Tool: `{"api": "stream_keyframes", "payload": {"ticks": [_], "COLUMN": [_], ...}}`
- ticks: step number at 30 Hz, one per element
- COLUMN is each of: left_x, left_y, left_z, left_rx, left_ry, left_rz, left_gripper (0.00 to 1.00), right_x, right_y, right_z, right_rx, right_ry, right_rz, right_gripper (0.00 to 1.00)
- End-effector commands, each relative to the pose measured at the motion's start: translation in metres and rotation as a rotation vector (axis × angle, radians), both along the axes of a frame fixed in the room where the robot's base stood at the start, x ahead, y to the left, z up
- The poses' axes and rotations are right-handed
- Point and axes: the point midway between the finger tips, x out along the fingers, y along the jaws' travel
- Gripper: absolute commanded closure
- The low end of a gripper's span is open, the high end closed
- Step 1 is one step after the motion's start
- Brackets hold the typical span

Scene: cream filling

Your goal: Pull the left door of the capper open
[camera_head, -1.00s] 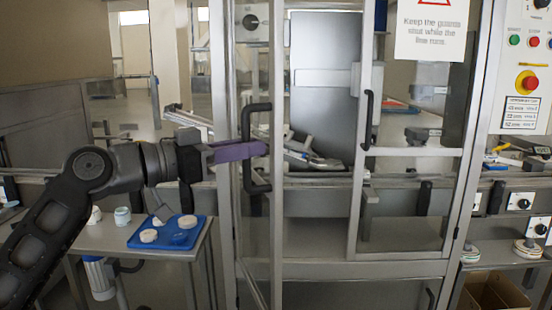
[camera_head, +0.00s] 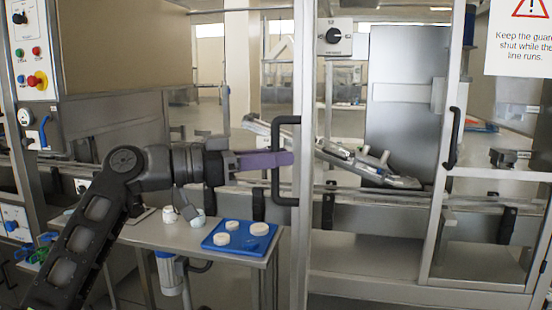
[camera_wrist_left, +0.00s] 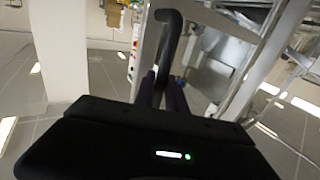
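The left door of the capper has a black C-shaped handle (camera_head: 276,185). The handle now shows to the left of a bright upright post (camera_head: 304,240), and the door looks swung outward; its exact angle is hard to tell. My left gripper (camera_head: 280,159) reaches in from the left, its purple fingers at the handle's upright bar. In the left wrist view the black handle (camera_wrist_left: 168,42) runs down between the fingers (camera_wrist_left: 162,92), which look closed around it. The closed-looking right door has its own black handle (camera_head: 453,138). My right gripper is not in view.
A side table (camera_head: 150,232) stands below my left arm, with a blue tray (camera_head: 210,244) of white round pieces and small jars. A control panel (camera_head: 30,50) stands at far left. A warning sign (camera_head: 520,45) hangs on the right door. Conveyor parts (camera_head: 365,165) show inside the capper.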

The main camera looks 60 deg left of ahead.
Motion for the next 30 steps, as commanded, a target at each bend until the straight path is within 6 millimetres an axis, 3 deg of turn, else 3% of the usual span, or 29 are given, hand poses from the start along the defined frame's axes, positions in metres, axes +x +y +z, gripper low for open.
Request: {"api": "stream_keyframes", "payload": {"ticks": [3,14,24,30], "left_x": [0.0,-0.006,-0.056,-0.075], "left_y": [0.001,0.002,0.013,0.017], "left_z": [0.001,0.0,0.001,0.001], "left_rx": [0.0,0.001,0.0,0.001], "left_ry": [-0.002,-0.001,-0.003,-0.001], "left_rz": [0.002,0.002,0.003,0.002], "left_gripper": [0.77,0.77,0.77,0.77], "right_x": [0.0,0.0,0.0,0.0], "right_y": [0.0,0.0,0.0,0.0], "right_z": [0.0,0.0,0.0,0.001], "right_rx": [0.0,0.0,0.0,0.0], "right_ry": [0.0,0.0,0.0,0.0], "right_rz": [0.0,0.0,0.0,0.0], "right_gripper": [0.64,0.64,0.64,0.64]}}
